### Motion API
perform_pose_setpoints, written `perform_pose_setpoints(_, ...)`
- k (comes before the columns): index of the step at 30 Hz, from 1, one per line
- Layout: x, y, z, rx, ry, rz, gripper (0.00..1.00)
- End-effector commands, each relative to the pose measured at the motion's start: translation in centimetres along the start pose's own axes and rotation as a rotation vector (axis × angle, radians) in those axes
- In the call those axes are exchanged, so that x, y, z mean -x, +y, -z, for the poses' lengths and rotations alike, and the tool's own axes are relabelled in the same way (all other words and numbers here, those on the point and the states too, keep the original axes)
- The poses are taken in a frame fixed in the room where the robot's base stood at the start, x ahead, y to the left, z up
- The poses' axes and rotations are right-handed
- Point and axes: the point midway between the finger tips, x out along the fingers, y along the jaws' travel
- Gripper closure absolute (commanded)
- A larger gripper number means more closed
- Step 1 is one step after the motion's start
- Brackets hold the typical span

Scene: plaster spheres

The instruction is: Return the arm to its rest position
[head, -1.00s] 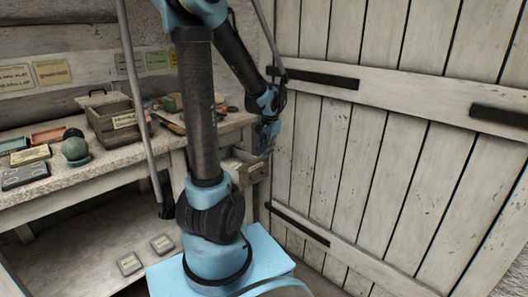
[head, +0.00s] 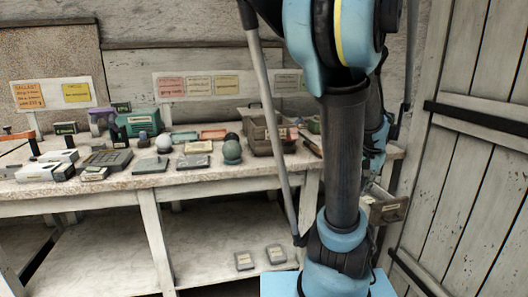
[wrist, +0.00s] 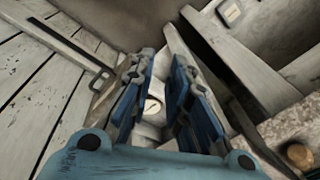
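My arm (head: 345,150) stands upright on its blue base at the right of the head view, beside the bench. It bends at a large blue joint at the top and comes down behind the upright link. My gripper is mostly hidden behind that link in the head view. In the wrist view, the two blue fingers of my gripper (wrist: 161,85) stand apart with a gap between them. Nothing is held there. A small round pale object (wrist: 152,105) shows beyond the gap, apparently inside the open drawer (head: 387,208) below the bench's right end.
The bench (head: 100,197) carries a wooden crate (head: 262,132), a grey-green sphere (head: 232,150), a pale sphere (head: 163,142) and several boxes and plates. Two small tagged plates lie on the lower shelf (head: 205,255). A plank door (head: 465,200) stands close on the right.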

Motion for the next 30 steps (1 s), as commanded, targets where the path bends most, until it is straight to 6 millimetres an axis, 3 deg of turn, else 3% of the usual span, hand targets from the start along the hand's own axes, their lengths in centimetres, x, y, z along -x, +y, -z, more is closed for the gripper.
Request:
perform_pose_setpoints(1,0.0,-0.8,-1.5,0.051,0.001,-0.001,0.83)
perform_pose_setpoints(9,-0.2,-3.1,-8.2,0.301,0.013,-0.006,0.83)
perform_pose_setpoints(18,-1.4,-3.6,-15.0,0.577,0.031,-0.006,0.83)
perform_pose_setpoints(24,-2.6,-3.3,-18.3,0.733,0.044,-0.003,0.83)
perform_pose_setpoints(30,-3.3,-2.9,-19.7,0.809,0.051,-0.003,0.83)
